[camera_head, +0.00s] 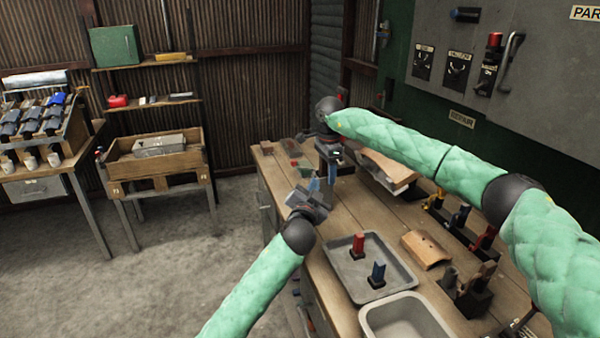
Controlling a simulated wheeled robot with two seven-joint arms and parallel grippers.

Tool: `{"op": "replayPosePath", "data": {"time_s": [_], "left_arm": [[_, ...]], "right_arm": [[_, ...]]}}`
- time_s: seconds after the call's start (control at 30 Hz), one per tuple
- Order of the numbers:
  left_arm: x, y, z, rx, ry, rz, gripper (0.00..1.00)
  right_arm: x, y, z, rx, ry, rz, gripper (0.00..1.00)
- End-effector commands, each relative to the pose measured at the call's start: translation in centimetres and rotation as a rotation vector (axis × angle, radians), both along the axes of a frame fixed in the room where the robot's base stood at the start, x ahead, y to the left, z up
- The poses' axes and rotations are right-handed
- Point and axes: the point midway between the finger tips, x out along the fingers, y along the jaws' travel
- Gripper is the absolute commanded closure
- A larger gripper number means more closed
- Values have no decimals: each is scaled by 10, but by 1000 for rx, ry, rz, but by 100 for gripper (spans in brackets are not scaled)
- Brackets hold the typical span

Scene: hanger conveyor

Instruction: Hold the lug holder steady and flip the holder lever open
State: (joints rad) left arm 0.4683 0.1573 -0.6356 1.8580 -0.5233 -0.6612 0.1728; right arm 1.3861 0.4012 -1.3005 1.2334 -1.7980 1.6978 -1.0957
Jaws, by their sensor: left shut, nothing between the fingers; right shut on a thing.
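My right gripper (330,166) points down over the far part of the workbench (338,208). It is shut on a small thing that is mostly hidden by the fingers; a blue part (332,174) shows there. This may be the lug holder, but its outline and lever cannot be made out. My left gripper (316,192) is shut and empty, just nearer and to the left of the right gripper. A small blue piece shows close to its tips; I cannot tell whether they touch.
A pale bin (372,318) stands in front. A curved brown block (425,249) and several dark holders (470,292) line the right. Bench space left of the tray is clear.

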Motion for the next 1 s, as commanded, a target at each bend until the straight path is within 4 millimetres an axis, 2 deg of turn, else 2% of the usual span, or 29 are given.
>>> {"op": "replayPosePath", "data": {"time_s": [0.17, 0.2, 0.3, 0.67, 0.77, 1.0], "left_arm": [[0, 0, 0, 0, 0, 0, 100], [0, 0, 0, 0, 0, 0, 100], [0, 0, 0, 0, 0, 0, 100], [0, 0, 0, 0, -1, -1, 100], [0, 0, 0, 0, -1, -1, 100], [0, 0, 0, 0, -1, -1, 100]], "right_arm": [[0, 0, 0, 0, -1, 0, 78], [0, 0, 0, 0, -1, 0, 38], [0, 0, 0, 0, 0, 0, 20], [0, 0, 4, 0, -1, 0, 20], [0, 0, 14, -1, -1, 0, 20], [1, 0, 58, 0, -3, 0, 20]]}}
